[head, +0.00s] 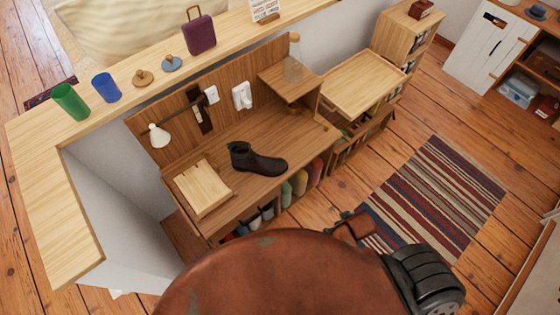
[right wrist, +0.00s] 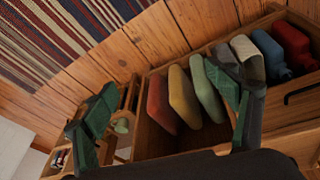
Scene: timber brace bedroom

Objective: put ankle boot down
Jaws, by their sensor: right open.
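The dark ankle boot (head: 256,159) stands upright on its sole on the wooden desk (head: 222,152), toe to the right. Nothing is touching it from above. My right gripper (right wrist: 165,112) is open, its two green fingers apart with nothing between them. In the head view it appears small and partly hidden (head: 336,222), off the front of the desk and apart from the boot. The boot cannot be made out in the right wrist view. My left gripper is not in view.
A light wooden board (head: 202,188) lies left of the boot. A lamp (head: 159,136) and a raised shelf (head: 290,78) flank the desk back. Below are cubbies with several coloured items (right wrist: 184,96). A striped rug (head: 437,195) lies on the floor at right.

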